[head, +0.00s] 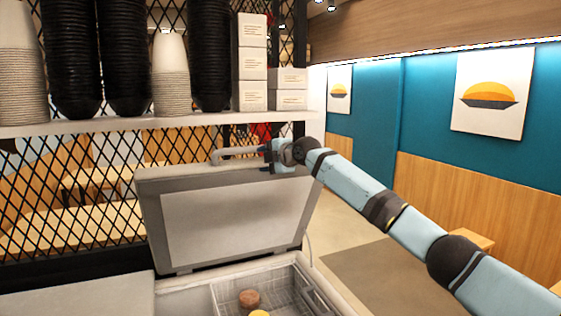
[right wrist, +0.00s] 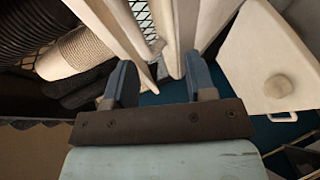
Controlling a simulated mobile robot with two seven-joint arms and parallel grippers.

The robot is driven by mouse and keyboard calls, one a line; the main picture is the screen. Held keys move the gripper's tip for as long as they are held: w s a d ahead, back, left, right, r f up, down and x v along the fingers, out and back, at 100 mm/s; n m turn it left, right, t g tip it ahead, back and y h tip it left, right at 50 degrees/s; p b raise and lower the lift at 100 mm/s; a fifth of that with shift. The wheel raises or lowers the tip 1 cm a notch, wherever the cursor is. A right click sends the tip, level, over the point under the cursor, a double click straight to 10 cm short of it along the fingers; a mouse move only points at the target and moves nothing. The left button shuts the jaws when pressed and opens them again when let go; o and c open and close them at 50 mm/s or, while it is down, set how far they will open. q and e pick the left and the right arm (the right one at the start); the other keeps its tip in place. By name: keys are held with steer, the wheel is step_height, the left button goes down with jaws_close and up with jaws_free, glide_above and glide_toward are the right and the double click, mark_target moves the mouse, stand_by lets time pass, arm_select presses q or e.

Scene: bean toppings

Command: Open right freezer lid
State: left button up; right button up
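The right freezer lid (head: 235,220) is a grey panel with a paler inner face, and it stands raised, tilted up behind the open compartment. A pale bar handle (head: 232,151) runs along its top edge. My right gripper (head: 270,154) is at that top edge, by the right end of the handle. In the right wrist view its two blue fingers (right wrist: 160,80) are spread apart, with pale edges showing beyond and between them. I cannot tell whether a finger touches the handle. My left gripper is not in view.
The open compartment holds a wire basket (head: 290,283) with a brown and a yellow round item. A shelf (head: 150,122) above carries black bowl stacks, cup stacks and white boxes (head: 252,62). The closed freezer top (head: 80,298) lies to the left.

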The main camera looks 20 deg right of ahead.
steer(key=b+v, duration=0.1)
steer(key=v, duration=0.6)
steer(key=shift+s, duration=0.2)
